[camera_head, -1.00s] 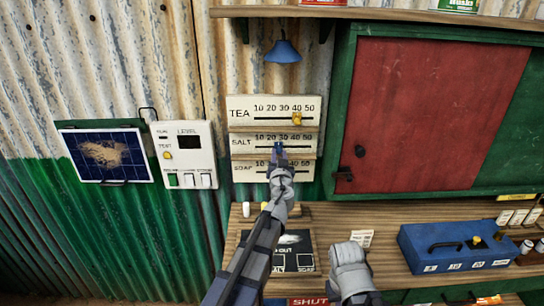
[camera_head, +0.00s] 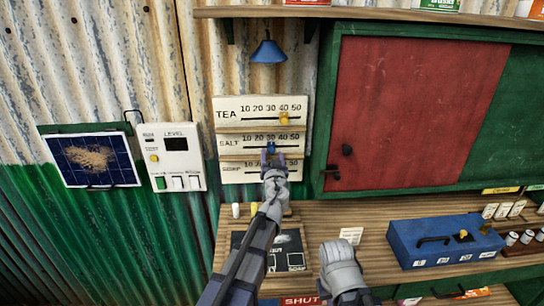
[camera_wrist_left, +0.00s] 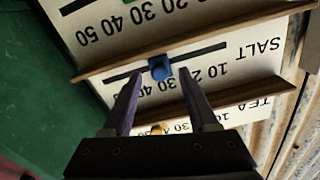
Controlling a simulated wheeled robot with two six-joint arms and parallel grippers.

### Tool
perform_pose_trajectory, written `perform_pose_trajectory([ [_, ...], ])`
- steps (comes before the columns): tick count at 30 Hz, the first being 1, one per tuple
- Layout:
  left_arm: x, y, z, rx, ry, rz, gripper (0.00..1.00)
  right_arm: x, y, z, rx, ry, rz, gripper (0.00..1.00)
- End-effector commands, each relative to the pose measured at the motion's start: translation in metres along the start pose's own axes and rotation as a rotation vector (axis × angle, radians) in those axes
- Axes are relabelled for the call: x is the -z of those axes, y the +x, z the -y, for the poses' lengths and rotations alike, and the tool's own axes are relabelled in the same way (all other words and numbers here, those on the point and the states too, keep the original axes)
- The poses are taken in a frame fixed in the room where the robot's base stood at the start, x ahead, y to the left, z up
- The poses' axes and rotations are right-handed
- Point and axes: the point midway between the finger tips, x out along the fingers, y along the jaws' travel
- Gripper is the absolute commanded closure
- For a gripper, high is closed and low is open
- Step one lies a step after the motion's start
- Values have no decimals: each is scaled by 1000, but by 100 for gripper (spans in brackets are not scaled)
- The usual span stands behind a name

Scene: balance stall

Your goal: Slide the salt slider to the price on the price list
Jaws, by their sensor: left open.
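The price board (camera_head: 222,145) on the wall has rows marked TEA, SALT and SOAP, numbered 10 to 50. The blue salt slider (camera_head: 271,147) sits on the middle row near the 30; it also shows in the left wrist view (camera_wrist_left: 160,68). My left gripper (camera_head: 269,158) is just below the slider in the head view. In the left wrist view its two open fingers (camera_wrist_left: 161,78) stand either side of the slider; I cannot tell if they touch it. My right gripper (camera_head: 342,265) is low over the counter, its fingers not clear. I cannot make out a readable price list.
The yellow tea slider (camera_head: 284,118) is near 40 above. A green slider (camera_wrist_left: 153,4) shows on the soap row. A blue lamp (camera_head: 268,50) hangs above the board. A red-green cupboard (camera_head: 415,110) stands right; a level panel (camera_head: 175,157) left. A blue box (camera_head: 445,240) is on the counter.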

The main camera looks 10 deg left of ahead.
Motion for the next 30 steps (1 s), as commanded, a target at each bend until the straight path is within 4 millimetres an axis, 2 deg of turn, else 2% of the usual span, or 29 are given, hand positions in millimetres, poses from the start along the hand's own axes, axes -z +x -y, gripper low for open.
perform_pose_trajectory([
  [15,0,-72,1,-1,0,0,41,0,0,0,0,0,0,100],
  [26,-1,-75,0,2,0,2,41,0,0,0,0,0,0,100],
  [30,-13,-83,8,52,0,61,41,0,0,0,0,0,0,100],
])
